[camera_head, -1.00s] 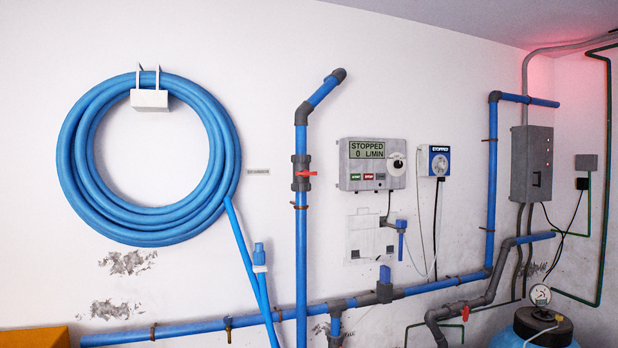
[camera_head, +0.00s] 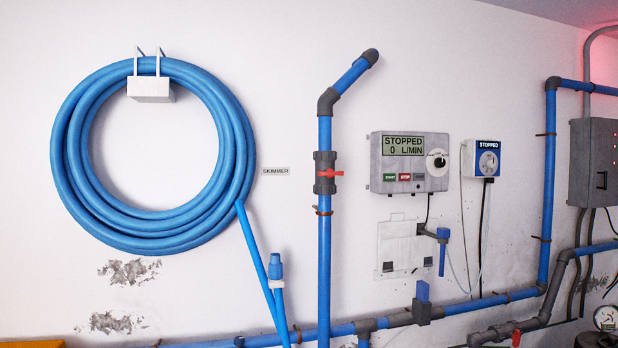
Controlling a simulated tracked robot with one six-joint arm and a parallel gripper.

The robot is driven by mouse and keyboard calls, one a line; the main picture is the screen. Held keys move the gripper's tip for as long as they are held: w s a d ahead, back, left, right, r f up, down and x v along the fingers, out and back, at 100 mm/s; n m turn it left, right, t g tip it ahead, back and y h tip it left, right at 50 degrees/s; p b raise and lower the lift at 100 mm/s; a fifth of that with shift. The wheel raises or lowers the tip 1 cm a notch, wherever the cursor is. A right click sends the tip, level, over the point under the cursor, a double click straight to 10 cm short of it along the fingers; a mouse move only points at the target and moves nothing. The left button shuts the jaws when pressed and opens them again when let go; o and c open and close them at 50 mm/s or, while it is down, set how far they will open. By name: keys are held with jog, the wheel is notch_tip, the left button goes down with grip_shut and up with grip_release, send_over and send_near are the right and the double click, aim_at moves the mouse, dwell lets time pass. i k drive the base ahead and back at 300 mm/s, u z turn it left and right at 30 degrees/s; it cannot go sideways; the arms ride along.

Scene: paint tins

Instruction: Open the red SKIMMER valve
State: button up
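The red valve handle (camera_head: 329,173) sits on a dark grey valve body (camera_head: 324,186) in the vertical blue pipe (camera_head: 324,255), right of the picture's middle. The handle appears to lie crosswise to the pipe, its end sticking out to the right. A small label (camera_head: 276,171) reading SKIMMER is on the wall just left of the valve. My gripper is not in view, and nothing touches the valve.
A coiled blue hose (camera_head: 72,160) hangs on a white bracket (camera_head: 150,90) at left. A grey control box (camera_head: 409,162) reads STOPPED, 0 L/MIN. A blue-and-white unit (camera_head: 482,158) also reads STOPPED. A horizontal blue pipe (camera_head: 480,305) runs low along the wall.

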aim_at(330, 173)
jog(key=u, duration=0.35)
jog(key=i, duration=0.6)
jog(key=u, duration=0.85)
jog(key=i, duration=0.6)
jog(key=u, duration=0.35)
